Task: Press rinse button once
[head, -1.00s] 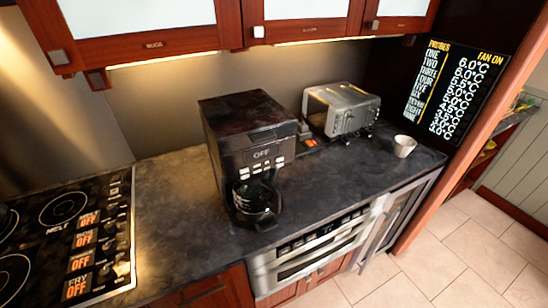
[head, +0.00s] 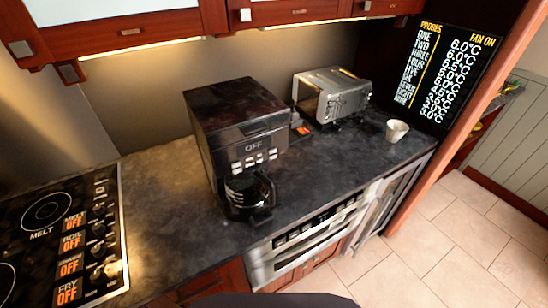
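A black coffee machine (head: 240,125) stands on the dark counter, with a glass carafe (head: 248,192) in its lower front. Its small display (head: 254,146) reads OFF. Below the display is a cluster of small pale buttons (head: 248,160). Their labels are too small to read, so I cannot tell which one is rinse. Neither of my grippers is in the head view.
A silver toaster oven (head: 330,95) and a pale cup (head: 396,131) stand to the right on the counter (head: 325,165). A cooktop (head: 75,225) is at left. A drawer-type appliance (head: 305,245) is below the counter. Cabinets (head: 125,35) hang above. Tiled floor (head: 430,245) lies right.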

